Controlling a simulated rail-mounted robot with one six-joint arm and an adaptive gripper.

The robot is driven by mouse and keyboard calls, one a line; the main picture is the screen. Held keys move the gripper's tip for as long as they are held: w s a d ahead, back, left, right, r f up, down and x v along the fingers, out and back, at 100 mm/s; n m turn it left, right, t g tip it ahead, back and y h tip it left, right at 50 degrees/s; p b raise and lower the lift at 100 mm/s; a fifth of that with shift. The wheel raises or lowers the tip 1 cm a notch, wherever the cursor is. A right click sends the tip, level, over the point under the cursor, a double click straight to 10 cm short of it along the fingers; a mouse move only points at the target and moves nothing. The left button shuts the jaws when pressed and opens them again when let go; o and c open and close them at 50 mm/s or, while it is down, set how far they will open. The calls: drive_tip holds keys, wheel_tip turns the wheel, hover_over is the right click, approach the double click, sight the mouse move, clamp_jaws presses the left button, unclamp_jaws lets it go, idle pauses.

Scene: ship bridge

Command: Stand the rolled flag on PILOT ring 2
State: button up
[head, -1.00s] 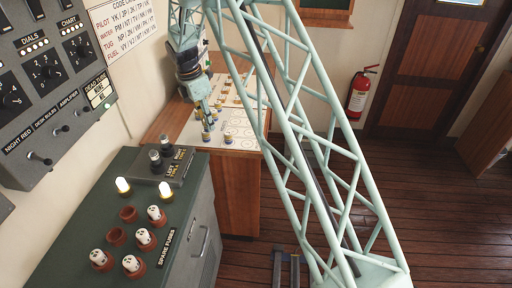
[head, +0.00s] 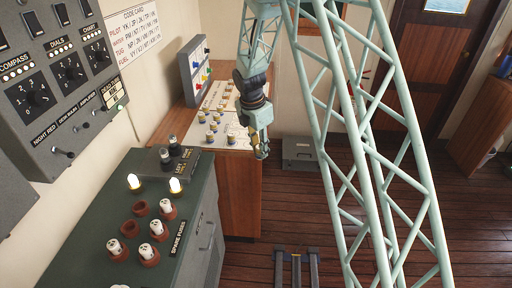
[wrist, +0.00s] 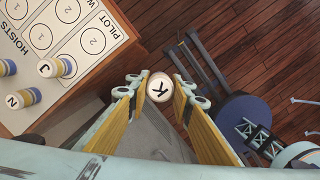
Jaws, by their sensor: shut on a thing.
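My gripper (wrist: 157,92) is shut on a rolled flag (wrist: 160,86), whose round white end marked K shows between the fingertips in the wrist view. In the head view my gripper (head: 262,151) hangs just off the right edge of the flag desk, and the flag is too small to make out. The white ring board (wrist: 116,52) lies at upper left in the wrist view, with PILOT lettering at its edge. A ring marked 2 (wrist: 93,40) beside that lettering is bare. The flag is apart from the board.
More flags (head: 211,126) stand on the desk. A grey panel with coloured knobs (head: 194,72) stands behind.

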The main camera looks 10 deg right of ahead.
idle(0.4)
drive_tip(key=w, duration=0.5)
drive_tip(key=w+f, duration=0.1)
drive_tip(key=w, duration=0.4)
drive_tip(key=w+a, duration=0.1)
drive_tip(key=w, duration=0.4)
drive_tip(key=shift+w+f, duration=0.15)
drive_tip(key=shift+f, duration=0.1)
drive_tip(key=shift+w, duration=0.2)
drive_tip(key=shift+w+f, duration=0.1)
drive_tip(key=shift+f, duration=1.7)
drive_tip(key=shift+f, duration=0.15)
drive_tip(key=o, duration=0.7)
drive_tip(key=shift+o, duration=0.2)
